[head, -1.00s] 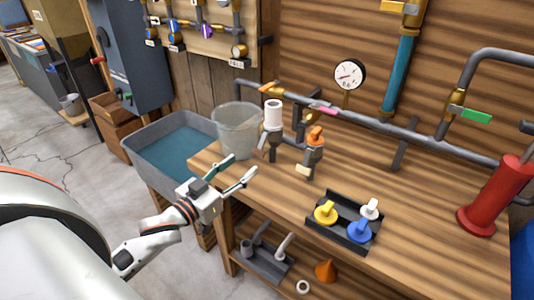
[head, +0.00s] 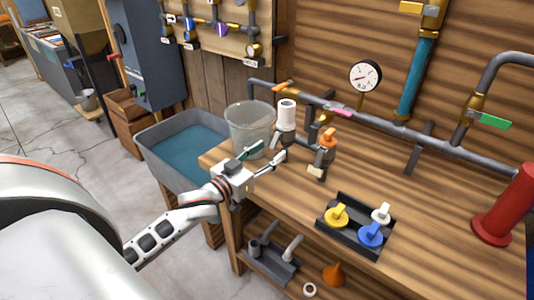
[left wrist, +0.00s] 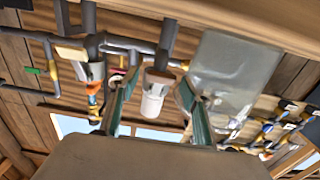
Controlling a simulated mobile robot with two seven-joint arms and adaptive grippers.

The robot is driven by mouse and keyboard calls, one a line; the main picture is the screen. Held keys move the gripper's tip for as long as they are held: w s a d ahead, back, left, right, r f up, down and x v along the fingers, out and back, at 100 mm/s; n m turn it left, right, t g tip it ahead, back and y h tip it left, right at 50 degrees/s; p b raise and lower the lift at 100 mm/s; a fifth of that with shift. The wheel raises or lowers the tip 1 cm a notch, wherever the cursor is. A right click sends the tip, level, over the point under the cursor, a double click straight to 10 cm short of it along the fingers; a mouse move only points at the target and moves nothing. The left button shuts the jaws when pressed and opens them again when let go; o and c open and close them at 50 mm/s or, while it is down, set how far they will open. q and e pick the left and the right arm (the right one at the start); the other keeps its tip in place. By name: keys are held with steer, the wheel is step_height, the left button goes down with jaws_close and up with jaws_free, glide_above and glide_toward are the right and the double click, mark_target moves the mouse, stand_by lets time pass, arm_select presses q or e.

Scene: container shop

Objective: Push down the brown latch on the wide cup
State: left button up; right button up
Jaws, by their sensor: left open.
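My left gripper (head: 274,151) is open and empty, above the bench's near left edge, in front of a white cylinder on a dark fitting (head: 286,115). In the left wrist view the white cylinder (left wrist: 154,98) shows between the two green-padded fingers, apart from them. To its right stands a grey fitting with an orange valve top (head: 328,138) and a tan tab (head: 315,172) low on it. In the left wrist view this tan tab (left wrist: 72,54) lies against a grey cup-shaped part (left wrist: 90,72). I cannot tell for sure which is the wide cup. My right gripper is out of view.
A clear bucket (head: 250,128) stands just behind my left gripper. A grey pipe (head: 395,130) runs along the back of the bench (head: 440,215). A black tray (head: 343,245) holds yellow, blue and white knobs. A red cylinder (head: 510,208) stands at the right.

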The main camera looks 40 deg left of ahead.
arm_select(q)
steer(key=c, duration=1.1)
steer(key=shift+f, duration=0.1)
steer(key=b, duration=0.1)
steer(key=f+t+b, duration=0.1)
steer(key=b, duration=0.1)
steer(key=shift+w+f, duration=0.25)
steer(key=shift+w+t+b, duration=0.15)
steer(key=shift+t+b, duration=0.25)
steer(key=shift+b, duration=0.55)
steer(key=shift+w+r+t+b, duration=0.15)
steer(key=shift+r+t+b, duration=0.15)
steer(key=shift+t, duration=0.2)
steer(key=shift+r+h, duration=0.15)
steer(key=shift+h, duration=0.15)
steer(key=o, duration=1.1)
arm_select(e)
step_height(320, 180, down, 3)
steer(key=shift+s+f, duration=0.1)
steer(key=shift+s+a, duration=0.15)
arm_select(q)
steer(key=d+v, duration=0.1)
steer(key=v, duration=1.1)
steer(key=shift+a, duration=0.4)
